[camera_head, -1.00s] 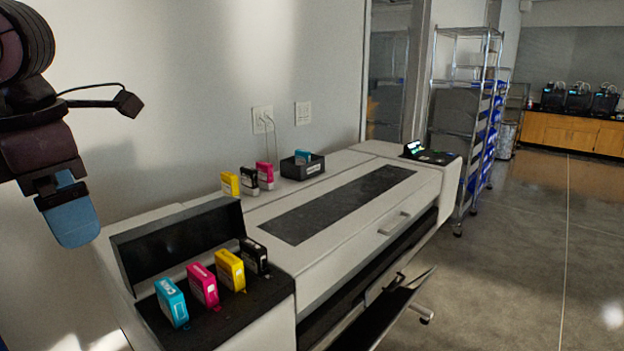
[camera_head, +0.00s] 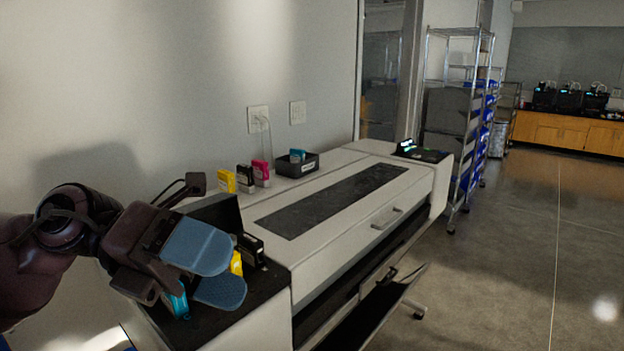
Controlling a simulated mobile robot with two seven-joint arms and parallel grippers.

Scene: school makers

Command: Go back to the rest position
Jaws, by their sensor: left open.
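My left gripper (camera_head: 208,270) is in the lower left of the head view, over the left end of the large printer (camera_head: 388,222). Its two blue fingertips are apart, and I see nothing held between them. Below and behind it, the open ink bay holds cartridges: part of a cyan one (camera_head: 178,303), a sliver of a yellow one (camera_head: 236,263) and a black one (camera_head: 252,249). The magenta cartridge of the bay is hidden behind the gripper. My right gripper does not show.
On the printer's back ledge stand yellow (camera_head: 227,181), black (camera_head: 244,178) and magenta (camera_head: 261,173) cartridges beside a dark tray (camera_head: 310,165) with a cyan one. The wall is close behind. A wire shelf (camera_head: 462,110) stands beyond; the floor (camera_head: 520,250) at right is clear.

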